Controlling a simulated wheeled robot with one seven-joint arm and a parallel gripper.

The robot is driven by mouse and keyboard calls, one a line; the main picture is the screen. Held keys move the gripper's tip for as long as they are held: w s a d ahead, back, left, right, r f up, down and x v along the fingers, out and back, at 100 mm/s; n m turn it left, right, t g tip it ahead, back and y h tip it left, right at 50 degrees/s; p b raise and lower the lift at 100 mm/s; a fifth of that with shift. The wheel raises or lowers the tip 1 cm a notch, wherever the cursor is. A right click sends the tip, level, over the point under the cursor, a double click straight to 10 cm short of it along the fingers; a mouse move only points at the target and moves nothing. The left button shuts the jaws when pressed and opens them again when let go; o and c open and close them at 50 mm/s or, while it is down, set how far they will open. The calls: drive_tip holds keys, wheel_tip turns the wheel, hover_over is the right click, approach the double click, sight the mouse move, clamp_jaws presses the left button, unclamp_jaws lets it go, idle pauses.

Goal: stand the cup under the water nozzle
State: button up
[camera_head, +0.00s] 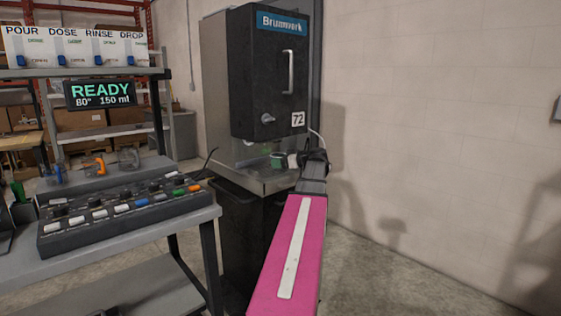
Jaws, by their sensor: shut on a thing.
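A tall dark dispenser labelled Brunnverk (258,80) stands against the wall, with an open bay and a metal ledge (262,182) below its door. My gripper (290,160) is at the right side of this bay, at the far end of my pink arm. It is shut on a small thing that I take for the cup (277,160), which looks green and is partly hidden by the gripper. The cup is at the bay, near the ledge. I cannot tell whether it touches the ledge or is under the nozzle. The nozzle is not clear in the shadow under the door.
A grey bench (120,240) on the left carries a panel of coloured switches (125,212). A READY display (100,93) hangs from a shelf above it. A bare wall (440,120) and open floor (420,285) lie to the right.

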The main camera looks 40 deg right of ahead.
drive_tip(key=shift+f, duration=0.1)
drive_tip(key=o, duration=0.9)
drive_tip(key=shift+o, duration=0.2)
drive_tip(key=shift+s, duration=0.1)
drive_tip(key=v, duration=1)
drive_tip(key=shift+s+d, duration=0.2)
drive_tip(key=shift+s, duration=0.05)
